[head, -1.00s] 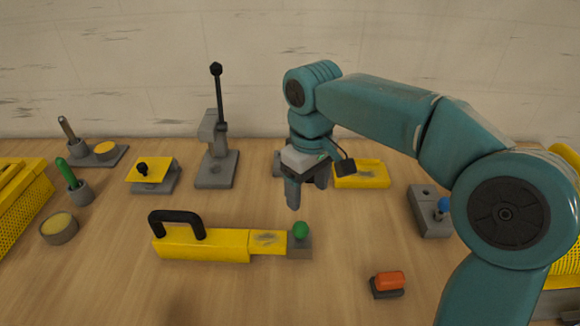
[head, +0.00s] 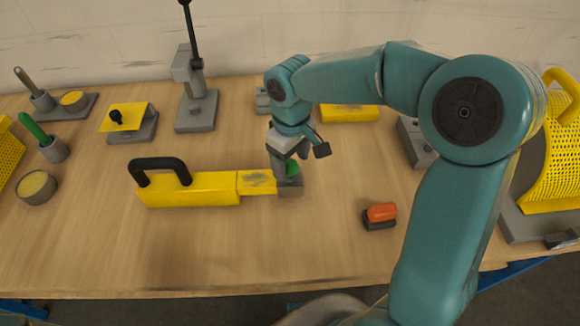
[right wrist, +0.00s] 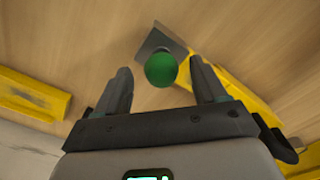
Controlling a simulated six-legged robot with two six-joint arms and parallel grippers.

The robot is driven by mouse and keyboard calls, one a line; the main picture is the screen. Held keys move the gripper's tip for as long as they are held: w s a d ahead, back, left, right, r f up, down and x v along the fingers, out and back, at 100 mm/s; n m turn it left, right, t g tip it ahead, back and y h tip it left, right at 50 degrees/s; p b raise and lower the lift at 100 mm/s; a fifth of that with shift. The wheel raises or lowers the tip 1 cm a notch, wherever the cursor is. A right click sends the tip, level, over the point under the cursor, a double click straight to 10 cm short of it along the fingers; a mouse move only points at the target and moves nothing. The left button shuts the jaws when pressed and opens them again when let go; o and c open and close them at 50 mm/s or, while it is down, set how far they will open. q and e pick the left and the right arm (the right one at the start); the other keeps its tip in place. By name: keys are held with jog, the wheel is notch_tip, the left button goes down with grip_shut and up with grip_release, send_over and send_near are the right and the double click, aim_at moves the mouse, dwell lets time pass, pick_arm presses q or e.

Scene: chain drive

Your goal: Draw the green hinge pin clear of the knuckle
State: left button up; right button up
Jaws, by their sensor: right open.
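The green hinge pin shows its round green head (right wrist: 160,69) in the right wrist view, above a grey knuckle block (right wrist: 152,42). In the head view the pin head (head: 292,168) is partly hidden by my right gripper, and the grey knuckle (head: 290,189) sits at the right end of a yellow bar with a black handle (head: 190,189). My right gripper (right wrist: 160,84) is open, its fingers on either side of the green head with gaps showing. In the head view this gripper (head: 285,168) is right at the knuckle. My left gripper is not in view.
An orange piece on a dark base (head: 381,213) lies to the right of the knuckle. A grey lever stand (head: 195,110) and a yellow tray (head: 349,113) stand behind. A yellow mesh guard (head: 555,150) is at far right. The front table is clear.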

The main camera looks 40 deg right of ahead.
notch_tip(320, 180, down, 2)
jog(key=shift+s+a+f, duration=0.1)
jog(key=shift+s+f, duration=0.05)
jog(key=shift+f, duration=0.45)
jog(key=shift+r, duration=0.1)
jog(key=shift+c, duration=0.3)
jog(key=c, duration=1.2)
jog(key=shift+o, duration=0.2)
jog(key=shift+r+p, duration=4.75)
jog(key=shift+r, duration=1.25)
